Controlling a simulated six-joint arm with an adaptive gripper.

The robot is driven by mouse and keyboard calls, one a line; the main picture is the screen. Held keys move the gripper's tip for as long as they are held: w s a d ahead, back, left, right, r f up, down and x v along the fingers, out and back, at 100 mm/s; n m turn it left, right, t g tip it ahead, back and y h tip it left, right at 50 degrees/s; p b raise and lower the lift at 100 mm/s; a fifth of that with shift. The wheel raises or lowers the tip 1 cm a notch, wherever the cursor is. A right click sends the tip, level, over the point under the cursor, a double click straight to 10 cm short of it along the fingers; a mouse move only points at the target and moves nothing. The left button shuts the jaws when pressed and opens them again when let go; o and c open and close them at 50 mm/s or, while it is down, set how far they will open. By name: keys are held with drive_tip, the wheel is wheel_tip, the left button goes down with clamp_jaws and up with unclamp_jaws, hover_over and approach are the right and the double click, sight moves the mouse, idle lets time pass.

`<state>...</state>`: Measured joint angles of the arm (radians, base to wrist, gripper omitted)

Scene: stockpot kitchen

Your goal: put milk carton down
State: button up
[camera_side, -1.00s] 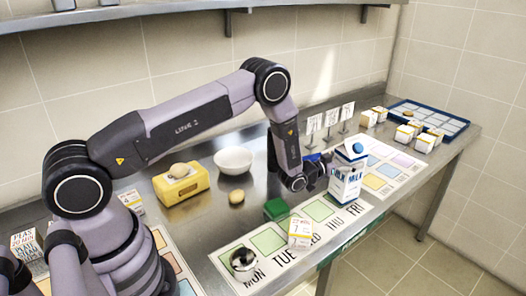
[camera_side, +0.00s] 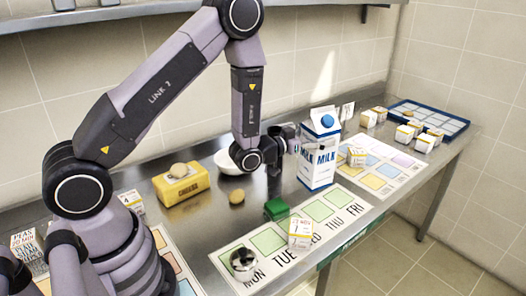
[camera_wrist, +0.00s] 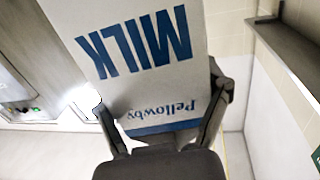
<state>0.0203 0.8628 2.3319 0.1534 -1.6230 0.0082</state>
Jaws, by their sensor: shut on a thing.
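The milk carton (camera_side: 317,160) is white with a blue lower band, blue MILK lettering and a blue cap, and stands upright in the side view. My gripper (camera_side: 291,139) is shut on it from the left, at about mid-height. In the wrist view the carton (camera_wrist: 150,50) fills the space between the two dark fingers of my gripper (camera_wrist: 163,98), its lettering upside down. The carton's base appears near the back edge of the weekday mat (camera_side: 225,264); I cannot tell whether it touches the counter.
A yellow cheese block (camera_side: 181,186), a potato-like item (camera_side: 237,197) and a white bowl (camera_side: 224,160) are to the left. A blue tray (camera_side: 440,115) lies at the far right.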

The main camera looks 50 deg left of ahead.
drive_tip(key=shift+a+r, duration=0.1)
drive_tip(key=shift+a, duration=0.25)
drive_tip(key=w+a+f+n+y, duration=0.1)
drive_tip(key=w+a+f, duration=0.1)
drive_tip(key=a, duration=0.3)
drive_tip(key=w+a+f+n+y, duration=0.1)
drive_tip(key=w+a+f+y, duration=0.15)
drive_tip(key=a, duration=0.35)
wheel_tip(320, 180, down, 8)
drive_tip(key=a, duration=0.1)
drive_tip(key=shift+w, duration=0.25)
drive_tip(key=shift+r, duration=0.1)
drive_tip(key=o, duration=1.2)
drive_tip(key=shift+f, duration=0.25)
